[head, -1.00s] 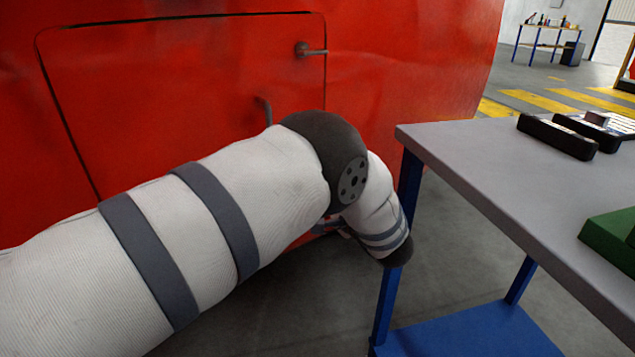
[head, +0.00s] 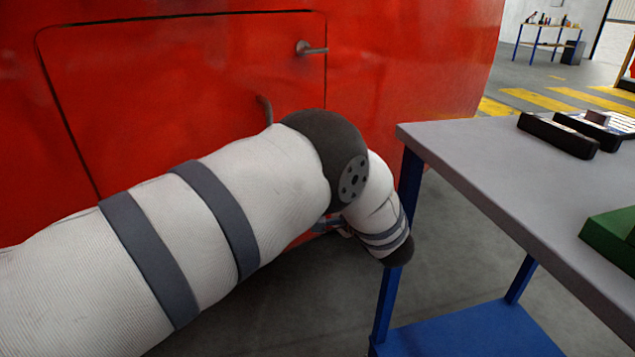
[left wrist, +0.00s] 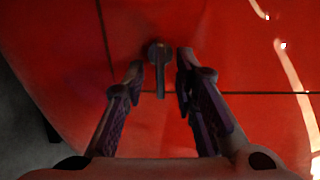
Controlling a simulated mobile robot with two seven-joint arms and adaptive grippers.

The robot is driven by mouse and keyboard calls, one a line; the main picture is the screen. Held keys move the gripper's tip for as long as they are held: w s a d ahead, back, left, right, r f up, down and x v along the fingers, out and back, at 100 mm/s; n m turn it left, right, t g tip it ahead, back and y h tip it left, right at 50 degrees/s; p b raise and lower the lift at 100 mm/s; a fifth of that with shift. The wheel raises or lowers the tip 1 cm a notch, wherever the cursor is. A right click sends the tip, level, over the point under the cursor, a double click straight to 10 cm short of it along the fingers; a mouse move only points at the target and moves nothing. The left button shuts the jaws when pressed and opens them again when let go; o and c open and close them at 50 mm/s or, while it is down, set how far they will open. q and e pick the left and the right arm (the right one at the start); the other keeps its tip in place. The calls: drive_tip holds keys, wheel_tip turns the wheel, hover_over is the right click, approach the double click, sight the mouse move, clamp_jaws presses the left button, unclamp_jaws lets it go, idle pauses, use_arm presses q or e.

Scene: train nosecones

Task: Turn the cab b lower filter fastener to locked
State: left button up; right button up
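In the left wrist view, a dark fastener (left wrist: 159,56) with a short lever sits on the red surface close to crossing panel seams. My left gripper (left wrist: 160,70) is open, with one finger on each side of the fastener. I see a gap on both sides, so the fingers do not appear to grip it. In the head view, my left arm covers the lower part of the panel (head: 190,80), and the lower fastener cannot be made out there. An upper fastener (head: 311,49) shows with its lever sideways across the panel's right seam. My right gripper is out of view.
A bent grey handle (head: 264,109) on the panel is partly behind my arm. A grey-topped table (head: 480,165) with blue legs stands close to the right of my arm. Black trays (head: 557,136) and a green object (head: 612,238) lie on it.

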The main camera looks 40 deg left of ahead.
use_arm(q)
drive_tip(key=v, duration=1.2)
